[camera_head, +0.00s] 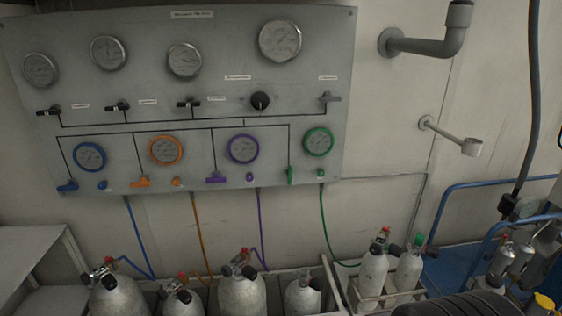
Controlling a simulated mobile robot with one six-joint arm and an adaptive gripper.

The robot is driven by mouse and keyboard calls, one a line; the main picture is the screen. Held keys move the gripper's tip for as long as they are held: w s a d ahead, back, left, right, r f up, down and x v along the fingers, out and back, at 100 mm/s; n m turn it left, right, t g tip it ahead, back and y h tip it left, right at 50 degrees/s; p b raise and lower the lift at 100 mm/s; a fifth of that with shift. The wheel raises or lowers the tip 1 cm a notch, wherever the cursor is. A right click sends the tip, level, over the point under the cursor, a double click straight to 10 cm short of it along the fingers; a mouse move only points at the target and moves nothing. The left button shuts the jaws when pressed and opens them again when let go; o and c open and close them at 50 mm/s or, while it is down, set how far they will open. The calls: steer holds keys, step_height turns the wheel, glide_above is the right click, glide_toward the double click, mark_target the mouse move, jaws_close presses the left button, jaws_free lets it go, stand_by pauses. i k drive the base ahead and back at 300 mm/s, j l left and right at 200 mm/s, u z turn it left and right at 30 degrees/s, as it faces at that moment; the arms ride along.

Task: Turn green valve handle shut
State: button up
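The green valve handle (290,175) is on the lower right of the grey wall panel (225,105), left of and below the green-rimmed gauge (318,141). The handle hangs vertically, while the blue handle (67,186), the orange handle (140,182) and the purple handle (216,178) lie roughly horizontal. A small green knob (320,173) sits right of the green handle, and a green hose (325,225) runs down below it. My gripper is not in view, and nothing touches the green handle.
Several gas cylinders (242,293) stand in racks below the panel. A grey pipe (425,45) and a small bracket (452,136) stick out from the wall on the right. Blue rails (480,187) stand at far right. A shelf (35,262) is at lower left. The space before the green handle looks clear.

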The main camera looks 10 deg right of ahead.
mark_target(290, 176)
steer(key=i+j+z, duration=0.15)
steer(key=j+z, duration=0.25)
steer(key=i+j+z, duration=0.1)
steer(key=j+z, duration=0.65)
steer(key=j, duration=0.1)
